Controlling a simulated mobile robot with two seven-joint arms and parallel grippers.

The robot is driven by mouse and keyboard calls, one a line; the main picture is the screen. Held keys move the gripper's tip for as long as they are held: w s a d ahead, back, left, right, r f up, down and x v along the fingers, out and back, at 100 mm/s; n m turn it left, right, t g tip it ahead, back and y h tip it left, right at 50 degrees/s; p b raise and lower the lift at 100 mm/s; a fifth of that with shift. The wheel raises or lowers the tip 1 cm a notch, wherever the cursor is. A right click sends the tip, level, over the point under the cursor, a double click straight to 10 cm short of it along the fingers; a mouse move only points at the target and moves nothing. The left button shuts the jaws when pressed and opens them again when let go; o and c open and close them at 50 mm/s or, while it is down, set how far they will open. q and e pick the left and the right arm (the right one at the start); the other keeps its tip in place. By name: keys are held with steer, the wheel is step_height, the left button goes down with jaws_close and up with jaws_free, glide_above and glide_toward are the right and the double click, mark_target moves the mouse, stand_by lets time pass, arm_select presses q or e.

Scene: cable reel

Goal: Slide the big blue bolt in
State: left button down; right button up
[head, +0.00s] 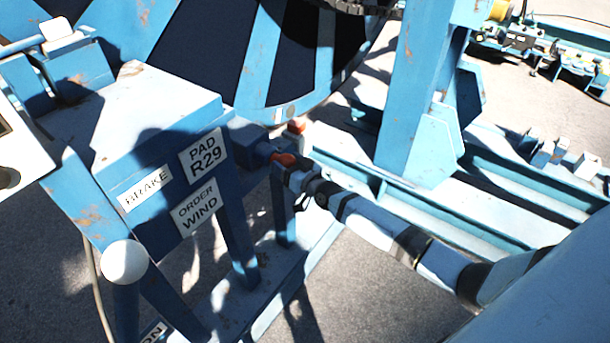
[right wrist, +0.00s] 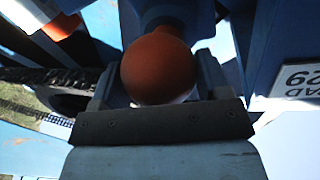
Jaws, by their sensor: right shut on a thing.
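The bolt's round orange-red knob (right wrist: 158,66) sits between the two fingers of my right gripper (right wrist: 158,85) in the right wrist view. A blue shaft (right wrist: 168,14) runs from the knob away from the gripper. In the head view my right gripper (head: 290,168) is shut on the knob, at the right side of the blue stand, beside a blue block (head: 248,142). Only a bit of orange knob (head: 284,158) shows there. The fingers and block hide most of the bolt, so how deep it sits cannot be told. My left gripper is not in view.
The blue stand (head: 150,150) bears labels reading BRAKE, PAD R29 and ORDER WIND. A white ball knob (head: 125,262) stands at its front. The large blue reel (head: 258,60) is behind. A blue post (head: 410,100) and rails stand to the right. Another orange piece (head: 296,126) is close behind my gripper.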

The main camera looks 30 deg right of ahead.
steer(key=shift+w+a, duration=0.2)
steer(key=shift+w, duration=0.2)
steer(key=shift+r, duration=0.1)
steer(key=o, duration=0.9)
steer(key=shift+c, duration=0.2)
steer(key=o, duration=0.4)
steer(key=shift+w, duration=0.15)
steer(key=s+d, duration=0.1)
steer(key=s, duration=0.8)
steer(key=s+d, duration=0.1)
steer(key=s, duration=0.3)
steer(key=shift+s+d, duration=0.3)
steer(key=shift+a, duration=0.1)
